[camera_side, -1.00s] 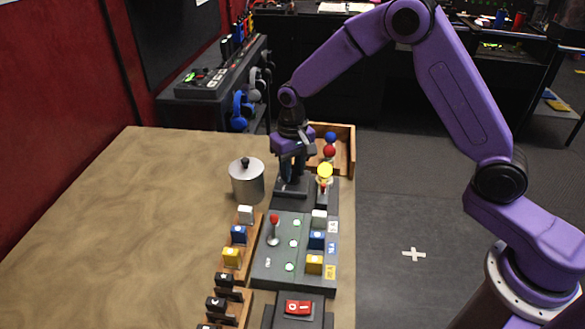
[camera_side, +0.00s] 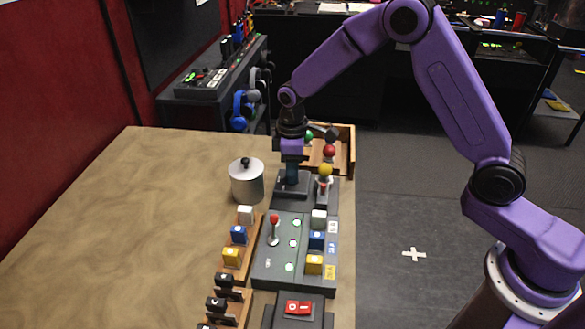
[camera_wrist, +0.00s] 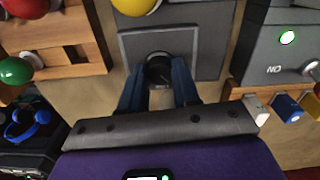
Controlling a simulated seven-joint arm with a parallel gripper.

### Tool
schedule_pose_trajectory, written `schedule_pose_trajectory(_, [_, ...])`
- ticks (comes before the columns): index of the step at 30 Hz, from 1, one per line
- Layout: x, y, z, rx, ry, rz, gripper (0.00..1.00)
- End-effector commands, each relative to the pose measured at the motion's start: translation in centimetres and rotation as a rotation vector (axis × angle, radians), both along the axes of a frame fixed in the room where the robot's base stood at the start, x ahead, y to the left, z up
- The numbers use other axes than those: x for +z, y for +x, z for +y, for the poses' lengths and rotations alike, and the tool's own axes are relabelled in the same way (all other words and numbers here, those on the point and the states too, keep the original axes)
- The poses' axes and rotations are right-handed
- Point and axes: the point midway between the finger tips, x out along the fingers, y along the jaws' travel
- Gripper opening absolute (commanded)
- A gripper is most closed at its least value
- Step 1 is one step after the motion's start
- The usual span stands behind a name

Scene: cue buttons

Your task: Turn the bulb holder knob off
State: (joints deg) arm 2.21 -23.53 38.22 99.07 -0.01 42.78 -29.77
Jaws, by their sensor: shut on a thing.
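The bulb holder has a dark grey square base (camera_side: 281,191), and a yellow bulb (camera_side: 325,170) stands in a socket just right of it. My gripper (camera_side: 291,181) points straight down over this base. In the wrist view the fingers (camera_wrist: 160,88) are shut on a dark round knob (camera_wrist: 159,66) at the base plate (camera_wrist: 200,42), one finger on each side. The fingers hide part of the knob. The yellow bulb also shows at the top edge of the wrist view (camera_wrist: 135,4).
A wooden tray (camera_side: 349,150) with red (camera_side: 329,151) and green bulbs stands behind. A metal pot with a lid (camera_side: 246,182) is at the left. A panel (camera_side: 262,272) with a red-topped lever and coloured buttons, and a red switch (camera_side: 298,307), lie in front.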

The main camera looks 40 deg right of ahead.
Motion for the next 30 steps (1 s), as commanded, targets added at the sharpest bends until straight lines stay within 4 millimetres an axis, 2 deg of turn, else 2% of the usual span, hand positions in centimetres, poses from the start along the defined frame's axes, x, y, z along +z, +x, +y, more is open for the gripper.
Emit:
schedule_pose_trajectory(12, [0.14, 0.18, 0.05, 0.244, 0.002, -0.007, 0.01])
schedule_pose_trajectory(30, [0.15, 0.18, 0.09, 0.305, 0.002, -0.008, 0.01])
